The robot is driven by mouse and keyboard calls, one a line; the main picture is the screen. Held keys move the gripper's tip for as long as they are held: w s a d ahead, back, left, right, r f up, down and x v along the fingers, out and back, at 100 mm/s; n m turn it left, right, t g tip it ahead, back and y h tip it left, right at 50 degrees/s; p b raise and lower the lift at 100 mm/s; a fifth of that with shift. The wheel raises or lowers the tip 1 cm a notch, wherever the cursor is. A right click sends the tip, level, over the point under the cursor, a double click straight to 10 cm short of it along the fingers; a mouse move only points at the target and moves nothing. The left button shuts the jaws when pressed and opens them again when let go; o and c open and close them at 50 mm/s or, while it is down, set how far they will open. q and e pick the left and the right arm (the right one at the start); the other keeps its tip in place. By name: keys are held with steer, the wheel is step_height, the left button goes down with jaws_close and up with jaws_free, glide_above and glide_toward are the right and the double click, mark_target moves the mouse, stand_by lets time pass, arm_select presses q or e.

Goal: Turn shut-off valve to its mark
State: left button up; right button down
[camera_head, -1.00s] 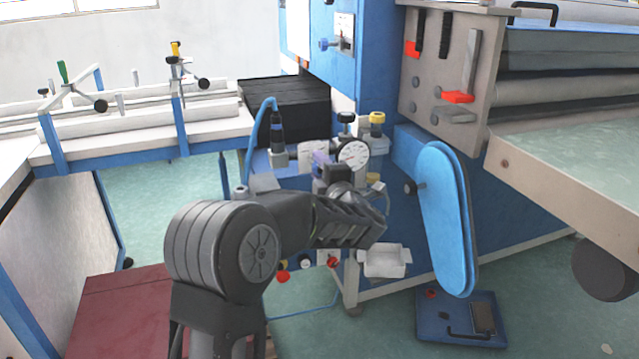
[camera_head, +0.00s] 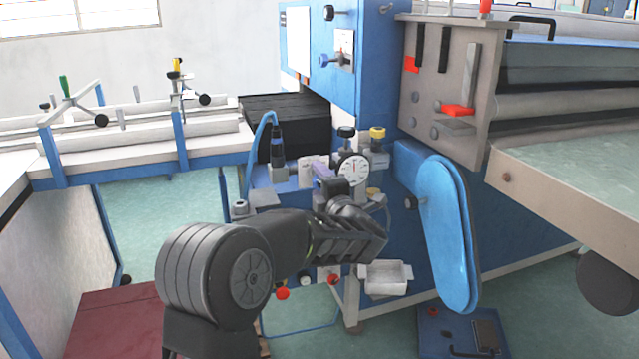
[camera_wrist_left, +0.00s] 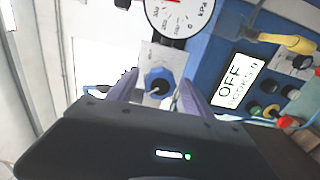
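A round blue knob (camera_wrist_left: 158,80) with a dark centre sits on a light plate below a dial gauge in the left wrist view. It is the likeliest shut-off valve, but no label on it is readable. My left gripper (camera_wrist_left: 158,92) has its purple fingers spread on either side of the knob, with gaps visible. In the head view my left gripper (camera_head: 322,186) is at the blue machine's front, just left of and below the white dial gauge (camera_head: 352,168); the knob is hidden there. The gauge also shows in the wrist view (camera_wrist_left: 180,12). My right gripper is out of view.
A yellow handle (camera_wrist_left: 295,43) and an OFF label (camera_wrist_left: 238,82) are right of the knob. A blue padded arm (camera_head: 450,235) and a white tray (camera_head: 386,278) are right of my gripper. A black block (camera_head: 285,118) stands behind. Red knobs (camera_head: 282,293) sit below.

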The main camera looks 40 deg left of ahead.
arm_select(q)
steer(key=v, duration=0.7)
steer(key=shift+s+d+p, duration=0.2)
steer(key=shift+d+p, duration=0.15)
steer(key=shift+d, duration=0.05)
stand_by(0.4)
